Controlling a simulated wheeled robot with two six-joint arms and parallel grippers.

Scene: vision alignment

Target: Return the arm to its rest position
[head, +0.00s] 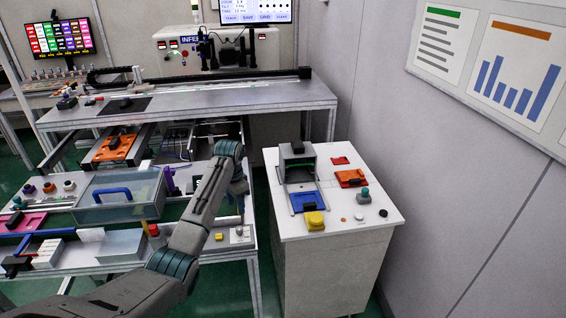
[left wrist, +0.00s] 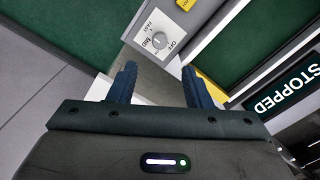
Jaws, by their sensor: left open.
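My left arm (head: 200,205) comes in from the lower left in the head view, reaches up and forward, and bends down at its far end beside the front workbench. My left gripper (left wrist: 160,92) shows in the left wrist view with its two dark blue fingers apart and nothing between them. In the head view the wrist largely hides its fingertips. A grey panel with a round knob (left wrist: 159,41) and speed lettering lies beyond the fingers, apart from them. My right gripper is in neither view.
A white cabinet (head: 335,245) with a grey device, coloured trays and buttons stands right of the arm. A clear box with a blue handle (head: 105,193) is on the bench to the left. A long grey table (head: 200,98) is behind. A dark STOPPED sign (left wrist: 285,92) shows in the wrist view.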

